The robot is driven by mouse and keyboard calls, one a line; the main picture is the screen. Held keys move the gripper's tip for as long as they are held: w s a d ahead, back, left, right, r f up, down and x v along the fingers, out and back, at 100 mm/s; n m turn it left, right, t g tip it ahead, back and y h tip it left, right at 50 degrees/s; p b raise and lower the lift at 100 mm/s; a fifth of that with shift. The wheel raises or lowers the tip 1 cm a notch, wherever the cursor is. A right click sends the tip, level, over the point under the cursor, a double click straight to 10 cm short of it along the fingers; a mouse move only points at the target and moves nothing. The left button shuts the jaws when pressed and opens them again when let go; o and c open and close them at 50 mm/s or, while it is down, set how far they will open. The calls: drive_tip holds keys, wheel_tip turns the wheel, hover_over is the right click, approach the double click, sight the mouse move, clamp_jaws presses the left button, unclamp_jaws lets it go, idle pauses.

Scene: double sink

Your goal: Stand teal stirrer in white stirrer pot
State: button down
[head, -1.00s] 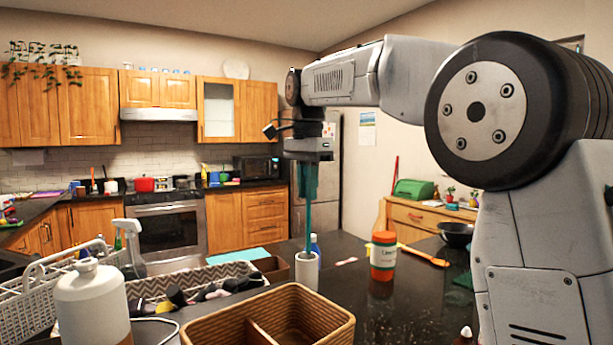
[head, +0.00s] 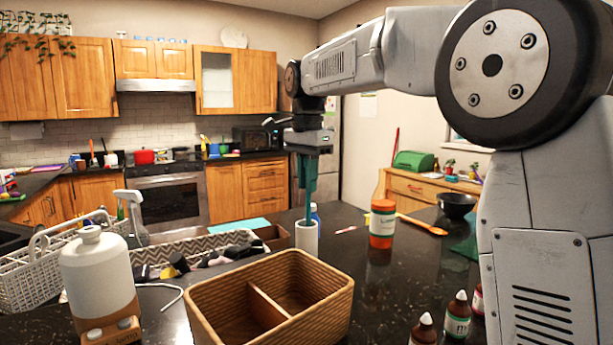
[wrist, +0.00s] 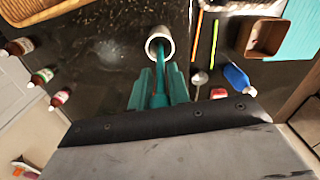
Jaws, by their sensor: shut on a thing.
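The teal stirrer (head: 308,211) hangs upright from my gripper (head: 308,188), which is shut on it. The white stirrer pot (head: 306,240) stands on the dark counter directly below. The stirrer's lower end is within the pot's mouth; how deep it reaches is hidden by the pot wall. In the wrist view, the stirrer (wrist: 160,76) runs from between the teal fingers of my gripper (wrist: 159,88) into the opening of the pot (wrist: 155,45). The fingertips are above the rim, apart from it.
A wicker divided basket (head: 335,300) stands close in front of the pot. An orange-and-white bottle (head: 382,224) is to the right, and a blue bottle (wrist: 238,78) is near the pot.

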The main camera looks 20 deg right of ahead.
drive_tip(key=c, duration=1.2)
unclamp_jaws()
drive_tip(key=shift+c, duration=0.2)
wheel_tip(320, 180, up, 8)
drive_tip(key=shift+f, duration=0.1)
